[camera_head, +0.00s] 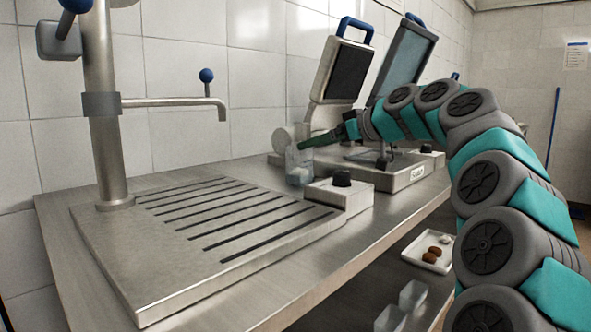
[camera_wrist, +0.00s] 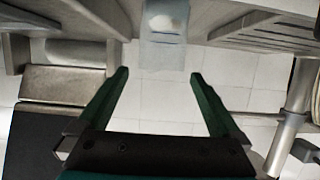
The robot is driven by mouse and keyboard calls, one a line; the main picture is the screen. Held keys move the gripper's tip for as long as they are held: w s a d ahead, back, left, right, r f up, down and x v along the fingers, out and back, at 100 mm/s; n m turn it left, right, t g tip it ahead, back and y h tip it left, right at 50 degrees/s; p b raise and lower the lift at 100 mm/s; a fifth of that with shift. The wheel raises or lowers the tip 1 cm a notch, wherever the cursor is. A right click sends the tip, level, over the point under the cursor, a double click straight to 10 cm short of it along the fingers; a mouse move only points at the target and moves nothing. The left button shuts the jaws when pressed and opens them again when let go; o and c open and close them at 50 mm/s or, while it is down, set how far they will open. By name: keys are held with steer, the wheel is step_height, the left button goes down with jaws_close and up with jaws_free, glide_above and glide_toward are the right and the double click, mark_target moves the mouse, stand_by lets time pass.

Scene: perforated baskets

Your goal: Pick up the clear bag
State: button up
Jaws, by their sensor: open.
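The clear bag (camera_head: 297,172) stands on the steel counter, between the grooved drainboard and the grill. It is see-through, and something pale shows inside it. In the wrist view the bag (camera_wrist: 162,56) is at the top middle, with a whitish lump in it. My gripper (camera_head: 305,144) reaches in from the right at the bag's upper part; its green fingers overlap the bag in the head view. In the wrist view my gripper (camera_wrist: 159,75) is open, its fingertips spread to either side of the bag's near edge. Nothing is between the fingers lower down.
The grill (camera_head: 395,172) with raised lids stands under my arm at the right. A small steel box with a black knob (camera_head: 342,180) is right beside the bag. The grooved drainboard (camera_head: 170,275) and a tap (camera_head: 165,102) are at the left. A tray (camera_head: 430,250) sits below.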

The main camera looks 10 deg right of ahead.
mark_target(308, 158)
steer(key=x, duration=0.4)
steer(key=shift+w+a+f, duration=0.1)
steer(key=shift+p+x, duration=0.65)
steer(key=shift+x, duration=2.15)
steer(key=shift+r, duration=0.2)
steer(key=c, duration=1)
